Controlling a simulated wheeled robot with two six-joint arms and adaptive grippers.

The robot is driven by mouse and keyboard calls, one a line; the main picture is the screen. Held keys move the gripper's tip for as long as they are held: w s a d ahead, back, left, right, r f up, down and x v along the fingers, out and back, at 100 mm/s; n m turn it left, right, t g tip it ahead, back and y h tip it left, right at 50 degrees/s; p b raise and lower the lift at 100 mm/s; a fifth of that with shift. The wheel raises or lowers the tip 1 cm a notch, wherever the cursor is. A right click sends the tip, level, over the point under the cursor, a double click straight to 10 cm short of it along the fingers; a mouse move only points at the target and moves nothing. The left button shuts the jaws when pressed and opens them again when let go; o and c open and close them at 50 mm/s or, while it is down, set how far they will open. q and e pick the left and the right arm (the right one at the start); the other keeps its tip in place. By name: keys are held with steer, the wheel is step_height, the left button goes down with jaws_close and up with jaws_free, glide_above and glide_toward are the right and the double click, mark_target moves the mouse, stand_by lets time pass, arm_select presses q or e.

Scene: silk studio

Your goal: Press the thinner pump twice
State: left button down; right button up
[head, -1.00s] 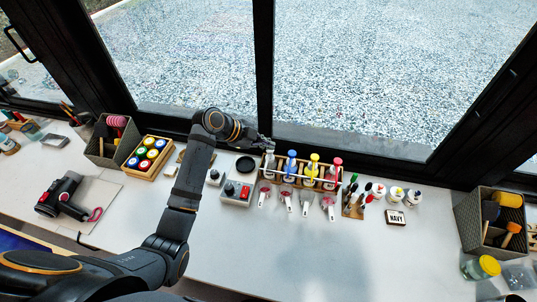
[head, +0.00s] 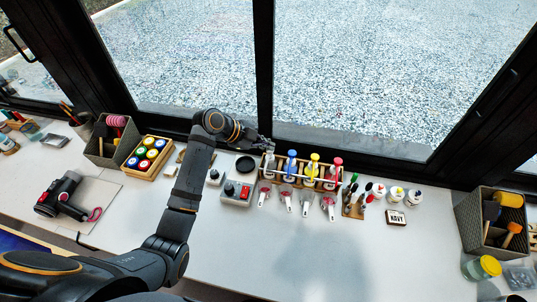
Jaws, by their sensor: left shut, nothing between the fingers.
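A wooden rack (head: 325,186) holds a row of pump bottles in front of the window. The leftmost bottle (head: 270,164) is pale with a whitish top; beside it stand a blue-topped bottle (head: 291,164), a yellow-topped one (head: 313,167) and a red-topped one (head: 335,171). I cannot read which is the thinner pump. My left gripper (head: 267,146) is shut and empty, at the top of the leftmost bottle. Whether it touches the pump is too small to tell. My right gripper is not in view.
A NAVY block (head: 396,218) and small bottles stand right. The front middle counter is clear.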

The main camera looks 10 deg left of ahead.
arm_select(q)
steer(key=shift+f+b, duration=0.5)
steer(key=shift+f, duration=0.35)
stand_by(0.6)
steer(key=shift+r, duration=0.1)
steer(key=shift+r+p, duration=0.85)
steer(key=shift+r, duration=0.05)
step_height(320, 180, up, 6)
steer(key=p, duration=0.4)
steer(key=shift+p, duration=0.3)
